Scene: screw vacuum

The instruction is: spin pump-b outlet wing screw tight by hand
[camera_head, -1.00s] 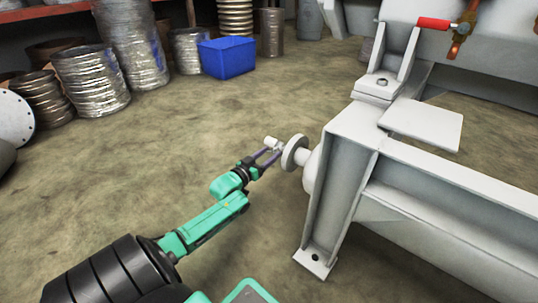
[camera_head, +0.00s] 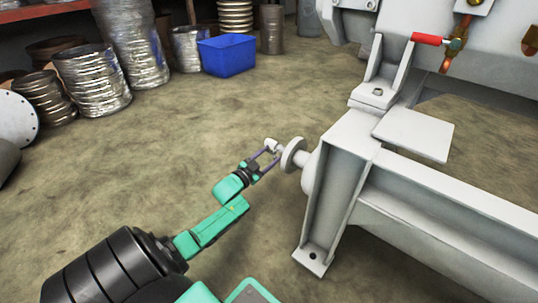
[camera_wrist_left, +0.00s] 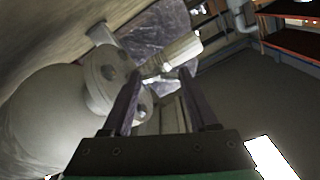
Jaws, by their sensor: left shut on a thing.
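The pump outlet is a pale grey stub with a round flange (camera_head: 293,153) on the left side of the grey machine frame. At its free end is a small pale wing screw (camera_head: 271,145). My left gripper (camera_head: 269,152) reaches in from the lower left and its two thin dark fingers are shut on the wing screw. In the left wrist view the fingers (camera_wrist_left: 157,78) straddle the screw, with a pale cylindrical end (camera_wrist_left: 183,48) beyond them and the flange (camera_wrist_left: 108,75) to the left. The fingertip contact is partly hidden there. My right gripper is not in view.
The grey steel frame (camera_head: 350,155) stands close right of the gripper. A red-handled valve (camera_head: 430,39) is higher on the machine. The floor between is clear.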

